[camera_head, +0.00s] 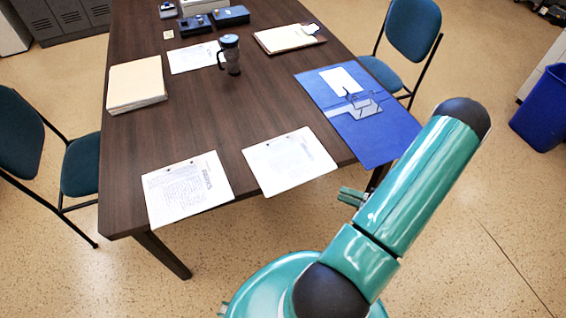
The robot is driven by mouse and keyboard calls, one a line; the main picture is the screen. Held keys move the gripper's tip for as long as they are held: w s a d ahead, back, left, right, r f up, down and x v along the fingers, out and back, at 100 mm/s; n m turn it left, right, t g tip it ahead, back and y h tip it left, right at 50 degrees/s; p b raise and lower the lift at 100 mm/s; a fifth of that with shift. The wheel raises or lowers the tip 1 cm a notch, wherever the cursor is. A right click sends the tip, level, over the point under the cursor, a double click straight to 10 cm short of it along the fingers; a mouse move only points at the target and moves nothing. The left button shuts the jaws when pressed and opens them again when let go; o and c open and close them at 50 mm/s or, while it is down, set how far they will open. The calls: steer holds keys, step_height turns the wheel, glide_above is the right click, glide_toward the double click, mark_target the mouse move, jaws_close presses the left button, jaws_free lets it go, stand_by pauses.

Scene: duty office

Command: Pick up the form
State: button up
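Several white printed sheets that could be the form lie on the dark table. One sheet (187,189) lies at the near left corner. Another sheet (289,161) lies to its right, with its near edge at or slightly past the table's front edge. A third sheet (194,57) lies farther back, beside a dark mug. I cannot tell which one is the form. My teal arm rises at the right front. A small grey-green part, perhaps my gripper (351,196), sticks out from behind the arm, near the table's front right corner. Its fingers are mostly hidden, and no paper shows in it.
A blue folder (396,141) with a metal clip lies at the table's right front. A paper stack (136,84), the mug (230,54) and a clipboard (289,37) are farther back. Chairs stand left (82,165) and right (411,28). A blue bin (541,108) is far right.

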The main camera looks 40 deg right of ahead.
steer(key=x, duration=1.3)
steer(key=shift+w+f, duration=0.15)
steer(key=shift+w, duration=0.2)
steer(key=shift+c, duration=0.4)
jaws_close()
